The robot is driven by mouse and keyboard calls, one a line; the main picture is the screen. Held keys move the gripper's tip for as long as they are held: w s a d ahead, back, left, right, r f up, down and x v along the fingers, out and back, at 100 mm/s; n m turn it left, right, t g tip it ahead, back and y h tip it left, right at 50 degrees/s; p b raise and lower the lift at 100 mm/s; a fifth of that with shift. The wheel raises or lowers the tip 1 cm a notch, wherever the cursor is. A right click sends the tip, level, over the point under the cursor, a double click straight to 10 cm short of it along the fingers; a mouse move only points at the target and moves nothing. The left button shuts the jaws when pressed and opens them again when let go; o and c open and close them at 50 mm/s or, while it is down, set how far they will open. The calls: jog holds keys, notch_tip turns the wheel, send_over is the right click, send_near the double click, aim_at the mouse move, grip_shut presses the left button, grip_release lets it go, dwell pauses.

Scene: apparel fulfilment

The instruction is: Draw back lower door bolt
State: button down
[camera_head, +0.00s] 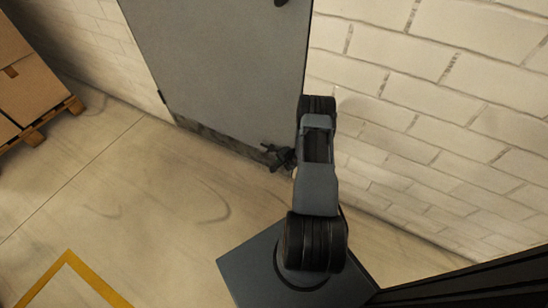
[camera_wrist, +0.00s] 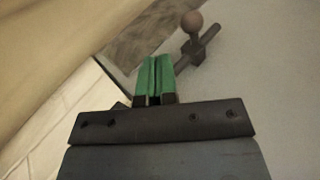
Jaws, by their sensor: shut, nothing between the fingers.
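The lower door bolt (camera_wrist: 207,37) shows in the wrist view as a dark rod through a small bracket on the grey door (camera_wrist: 255,80), with a brownish round knob (camera_wrist: 192,21) on a short stem. My gripper (camera_wrist: 155,62) has two green fingers pressed together with nothing between them. The fingertips lie left of the rod's near end and short of the knob; I cannot tell whether they touch the rod. In the head view the door (camera_head: 225,65) is upright and my gripper is a small dark shape at its lower right corner, mostly hidden by my arm.
A white brick wall (camera_head: 430,95) stands close to the right of the door. A dark fitting (camera_head: 281,2) sits higher on the door. Boxes (camera_head: 28,85) on a wooden pallet (camera_head: 50,115) stand at far left. The floor (camera_head: 150,205) before the door is clear, with a yellow line (camera_head: 72,262).

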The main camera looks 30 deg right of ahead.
jog(key=p+v, duration=0.2)
jog(key=v, duration=0.6)
jog(key=shift+w+a+r+p, duration=0.1)
jog(key=shift+p, duration=0.2)
jog(key=w+r+n+h+p, duration=0.2)
jog(key=w+r+p, duration=0.15)
jog(key=r, duration=0.75)
jog(key=w+r+n+h+p, duration=0.15)
jog(key=r+p, duration=0.25)
jog(key=r, duration=0.6)
jog(key=a+r+n+g+h+p, duration=0.3)
jog(key=r+p, duration=0.4)
jog(key=r, duration=1.3)
jog(key=s+a+r+n+y+p, duration=0.1)
jog(key=s+a+r+p, duration=0.2)
jog(key=a+r, duration=0.35)
jog(key=s+a+r+n+p, duration=0.2)
jog(key=s+a+r+p, duration=0.1)
jog(key=r, duration=0.6)
jog(key=s+a+r+n+g+y+p, duration=0.1)
jog(key=s+a+r+n+y+p, duration=0.2)
jog(key=s+a+r, duration=0.8)
jog(key=s+n+p, duration=0.2)
jog(key=p, duration=0.1)
jog(key=shift+r, duration=0.4)
